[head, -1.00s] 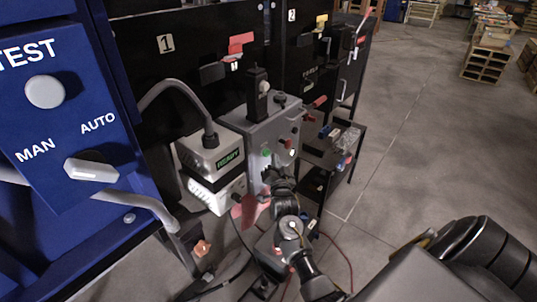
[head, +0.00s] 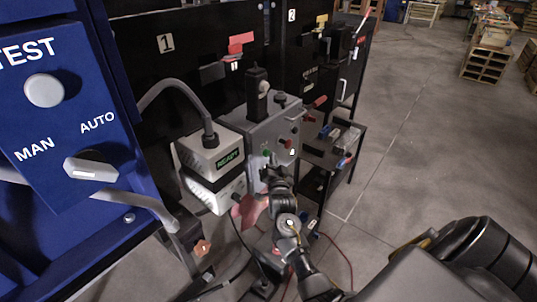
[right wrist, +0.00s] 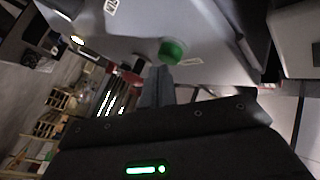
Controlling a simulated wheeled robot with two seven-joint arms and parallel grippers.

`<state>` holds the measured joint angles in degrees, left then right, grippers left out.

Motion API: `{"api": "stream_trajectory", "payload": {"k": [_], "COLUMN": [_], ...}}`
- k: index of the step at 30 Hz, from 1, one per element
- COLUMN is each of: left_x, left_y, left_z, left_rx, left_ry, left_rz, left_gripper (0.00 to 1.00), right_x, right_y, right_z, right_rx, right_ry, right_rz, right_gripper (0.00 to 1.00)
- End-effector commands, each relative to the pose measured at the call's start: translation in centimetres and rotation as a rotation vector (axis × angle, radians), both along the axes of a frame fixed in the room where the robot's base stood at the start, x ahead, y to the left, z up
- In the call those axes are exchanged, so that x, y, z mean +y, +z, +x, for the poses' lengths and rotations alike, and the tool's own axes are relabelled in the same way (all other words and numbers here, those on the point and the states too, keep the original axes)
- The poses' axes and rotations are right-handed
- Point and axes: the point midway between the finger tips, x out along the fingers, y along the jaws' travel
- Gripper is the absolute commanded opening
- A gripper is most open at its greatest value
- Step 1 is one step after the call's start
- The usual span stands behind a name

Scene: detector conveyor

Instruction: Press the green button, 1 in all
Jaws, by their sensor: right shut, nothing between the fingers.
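The green button (head: 267,153) is small and round on the front face of a grey control box (head: 257,136). In the right wrist view the green button (right wrist: 172,50) stands out from the grey panel, near the top middle. My right gripper (head: 267,173) is just below the button in the head view. In the right wrist view its shut, empty fingers (right wrist: 160,74) point at the panel, with their tips close to the button's lower edge. I cannot tell whether they touch it. My left gripper is not in view.
A red knob (head: 286,144) sits right of the button on the box. A white unit with a READY display (head: 228,161) stands to the left. A blue panel (head: 60,130) with a TEST button fills the left side. Open floor (head: 420,130) lies to the right.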

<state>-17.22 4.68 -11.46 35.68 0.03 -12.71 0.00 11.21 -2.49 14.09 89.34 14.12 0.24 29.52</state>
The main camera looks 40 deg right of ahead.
Motion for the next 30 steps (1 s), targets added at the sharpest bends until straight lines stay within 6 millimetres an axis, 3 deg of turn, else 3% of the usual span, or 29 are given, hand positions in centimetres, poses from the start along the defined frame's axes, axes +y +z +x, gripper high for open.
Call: {"api": "stream_trajectory", "payload": {"k": [30], "left_x": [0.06], "left_y": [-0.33], "left_z": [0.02], "left_rx": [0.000], "left_ry": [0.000], "left_rz": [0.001], "left_gripper": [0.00], "right_x": [0.32], "right_y": [0.04], "right_z": [0.94], "right_rx": [0.000], "right_ry": [0.001], "right_rz": [0.000], "right_gripper": [0.00]}}
